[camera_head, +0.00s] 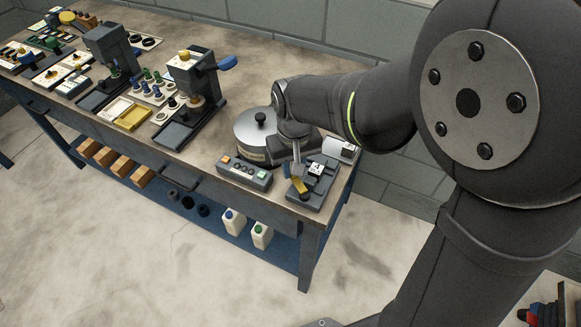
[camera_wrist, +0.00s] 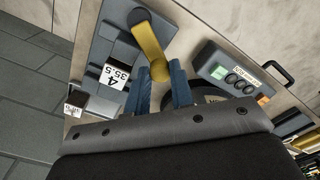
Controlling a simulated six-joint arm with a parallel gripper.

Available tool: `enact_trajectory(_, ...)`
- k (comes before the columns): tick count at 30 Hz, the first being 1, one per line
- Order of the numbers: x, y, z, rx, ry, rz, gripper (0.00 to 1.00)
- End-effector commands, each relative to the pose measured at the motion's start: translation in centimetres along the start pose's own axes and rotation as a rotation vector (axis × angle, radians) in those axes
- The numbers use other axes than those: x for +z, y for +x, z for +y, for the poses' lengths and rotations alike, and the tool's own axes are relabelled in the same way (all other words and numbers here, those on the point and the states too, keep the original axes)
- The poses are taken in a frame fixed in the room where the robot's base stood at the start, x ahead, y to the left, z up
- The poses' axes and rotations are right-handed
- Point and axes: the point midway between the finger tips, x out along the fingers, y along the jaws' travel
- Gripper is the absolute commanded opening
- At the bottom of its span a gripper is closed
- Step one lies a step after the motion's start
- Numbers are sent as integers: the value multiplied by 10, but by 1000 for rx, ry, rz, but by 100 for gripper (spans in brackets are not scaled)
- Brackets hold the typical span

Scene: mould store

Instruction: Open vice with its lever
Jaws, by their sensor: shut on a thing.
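The vice (camera_head: 318,192) is a dark grey block on the right end of the bench. A small block with a white top marked "4 35.5" (camera_wrist: 116,76) sits on it; it also shows in the head view (camera_head: 316,169). The yellow lever (camera_wrist: 148,42) runs from a dark round pivot at one end of the vice; it also shows in the head view (camera_head: 299,186). My gripper (camera_wrist: 163,70) has its two blue fingers on either side of the lever's free end and is shut on it. The fingertips are hard to make out in the head view.
A control box with green and orange buttons (camera_head: 244,173) stands left of the vice. A round silver-lidded pot (camera_head: 258,138) stands behind it, close to my wrist. A small white-topped block (camera_head: 348,151) lies near the right edge. Presses and trays fill the bench further left.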

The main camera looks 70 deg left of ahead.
Motion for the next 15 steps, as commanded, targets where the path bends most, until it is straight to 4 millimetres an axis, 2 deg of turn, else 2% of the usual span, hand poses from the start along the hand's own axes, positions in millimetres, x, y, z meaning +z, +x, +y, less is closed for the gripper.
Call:
enact_trajectory(10,0,0,2,1,21,0,0)
enact_trajectory(11,0,0,2,1,21,0,25)
enact_trajectory(13,0,0,2,1,20,0,39)
enact_trajectory(14,0,0,2,1,20,0,43)
enact_trajectory(15,0,0,2,1,20,0,43)
